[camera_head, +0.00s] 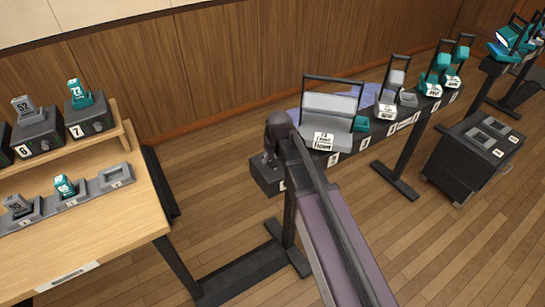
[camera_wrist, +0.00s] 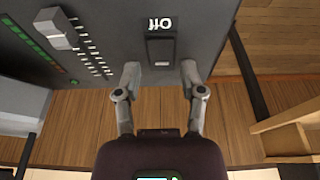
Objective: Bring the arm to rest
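My gripper (camera_wrist: 160,76) is open in the wrist view, its two fingers apart with nothing between them. A dark panel (camera_wrist: 205,40) lies just beyond the fingertips. It carries a black switch (camera_wrist: 161,50) under an upside-down "Off" label, roughly in line with the gap between the fingers. A grey fader knob (camera_wrist: 57,28) sits on the same panel at upper left, by a row of green lights. I cannot tell whether a finger touches the panel. In the head view my arm reaches to a dark box (camera_head: 267,178) at the near end of a long stand; the fingers are mostly hidden there.
A wooden desk (camera_head: 105,235) with a raised shelf and several numbered units stands at left. Along the stand are a grey case (camera_head: 331,104) and several small holders. A black cart (camera_head: 480,150) stands at right. Floor (camera_head: 225,205) between desk and stand is partly open.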

